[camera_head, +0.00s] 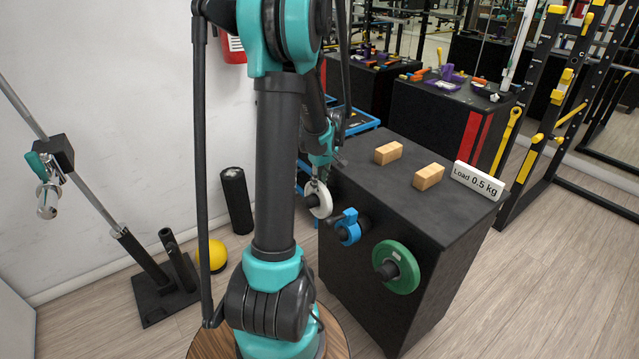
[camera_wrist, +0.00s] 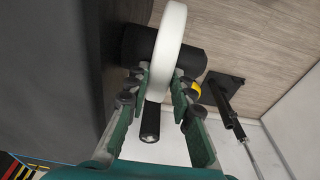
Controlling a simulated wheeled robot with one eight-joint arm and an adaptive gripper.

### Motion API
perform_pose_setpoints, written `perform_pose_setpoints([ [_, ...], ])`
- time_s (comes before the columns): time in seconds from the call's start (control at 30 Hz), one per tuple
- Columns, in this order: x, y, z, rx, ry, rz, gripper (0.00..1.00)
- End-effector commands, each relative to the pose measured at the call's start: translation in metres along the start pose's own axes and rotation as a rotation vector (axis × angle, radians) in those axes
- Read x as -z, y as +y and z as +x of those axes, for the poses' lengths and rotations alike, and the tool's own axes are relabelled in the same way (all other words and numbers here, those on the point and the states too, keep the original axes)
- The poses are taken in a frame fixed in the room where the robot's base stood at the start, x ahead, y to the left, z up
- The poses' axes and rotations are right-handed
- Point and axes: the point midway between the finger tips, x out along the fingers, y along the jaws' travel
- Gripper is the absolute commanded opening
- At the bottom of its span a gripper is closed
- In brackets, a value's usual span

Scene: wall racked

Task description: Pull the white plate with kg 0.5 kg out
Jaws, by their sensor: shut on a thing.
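The white plate (camera_head: 319,199) is a round disc at the left end of the black box's front face, partly hidden by my arm. A sign (camera_head: 476,181) on the box reads "Load 0.5 kg".
A blue clamp-like piece (camera_head: 348,228) and a green plate (camera_head: 396,267) are on the same face, right of the white plate. Two wooden blocks (camera_head: 388,153) (camera_head: 428,176) lie on the black box (camera_head: 400,205). A black roller (camera_head: 237,200) and yellow ball (camera_head: 212,254) are at left.

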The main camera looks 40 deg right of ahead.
Motion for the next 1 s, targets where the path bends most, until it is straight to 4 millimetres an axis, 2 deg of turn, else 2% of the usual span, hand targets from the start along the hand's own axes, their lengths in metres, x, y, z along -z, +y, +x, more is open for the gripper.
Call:
perform_pose_setpoints([
  [1.0, 0.001, -0.034, -0.003, 0.002, 0.000, -0.002, 0.00],
])
